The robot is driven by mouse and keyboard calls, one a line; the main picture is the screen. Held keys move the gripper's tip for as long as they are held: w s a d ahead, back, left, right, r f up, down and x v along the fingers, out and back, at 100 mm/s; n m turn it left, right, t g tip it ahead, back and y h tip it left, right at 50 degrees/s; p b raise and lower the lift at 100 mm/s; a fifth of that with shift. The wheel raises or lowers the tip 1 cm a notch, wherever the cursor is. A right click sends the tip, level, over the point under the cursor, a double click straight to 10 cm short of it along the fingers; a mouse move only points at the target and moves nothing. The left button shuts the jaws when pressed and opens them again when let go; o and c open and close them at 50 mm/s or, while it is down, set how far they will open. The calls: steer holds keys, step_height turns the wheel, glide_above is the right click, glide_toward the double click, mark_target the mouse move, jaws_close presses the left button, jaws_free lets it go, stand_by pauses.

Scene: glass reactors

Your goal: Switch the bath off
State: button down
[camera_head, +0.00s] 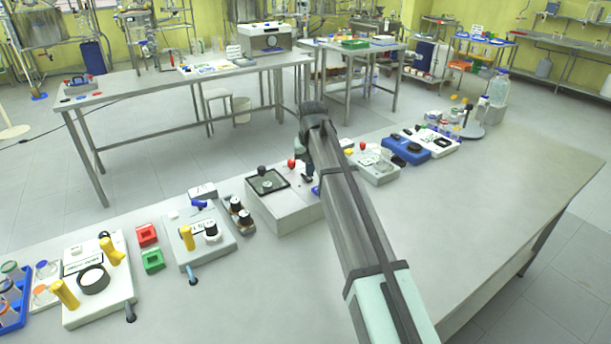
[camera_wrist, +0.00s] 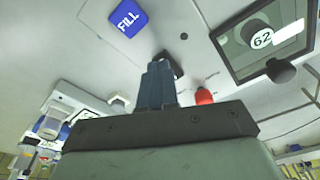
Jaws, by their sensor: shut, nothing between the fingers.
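The bath is probably the pale box unit (camera_head: 284,209) in the middle of the near bench. Its top carries a dark-framed panel (camera_head: 268,182), a black knob (camera_head: 262,170) and a red knob (camera_head: 291,163). In the wrist view the panel shows a dial marked 62 (camera_wrist: 262,39), with the red knob (camera_wrist: 204,96) beside it and a blue FILL label (camera_wrist: 127,16). My gripper (camera_head: 308,178) is shut and empty, pointing down at the unit's top. In the wrist view its fingertips (camera_wrist: 158,66) are close to a small black part (camera_wrist: 170,62), partly hidden behind them; I cannot tell whether they touch.
A white device (camera_head: 378,167) and a blue one (camera_head: 405,148) stand right of my arm. My arm hides part of the unit's right side. The bench's front right is clear.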

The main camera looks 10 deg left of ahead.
mark_target(310, 180)
steer(key=shift+r, duration=3)
